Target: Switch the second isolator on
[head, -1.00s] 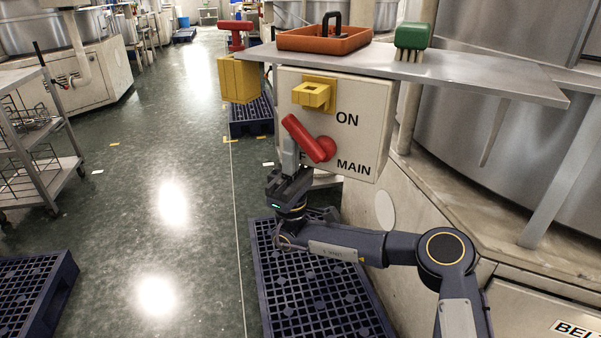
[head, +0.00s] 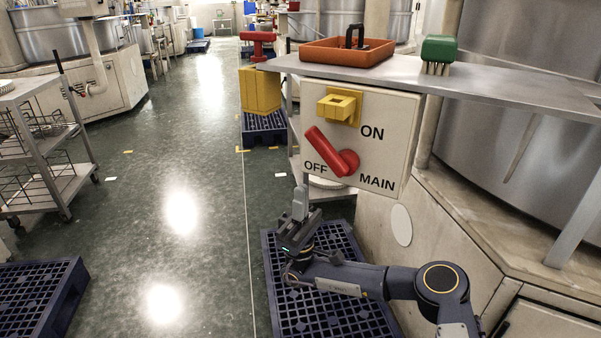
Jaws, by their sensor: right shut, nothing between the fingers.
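The near isolator is a pale panel (head: 395,150) marked ON, OFF and MAIN, under the front of a metal shelf. Its red lever (head: 330,150) slants up and left from its hub, between the OFF mark at left and the top. A yellow square bracket (head: 339,105) sits above the lever. My right gripper (head: 300,198) is shut and empty, pointing up just below the panel's lower left, apart from the lever. My left gripper is not in view.
The metal shelf (head: 480,87) holds an orange tray (head: 347,52) and a green brush (head: 438,50). Blue pallets (head: 40,297) lie on the floor. A wire-rack cart (head: 75,180) stands at left. The aisle between is clear.

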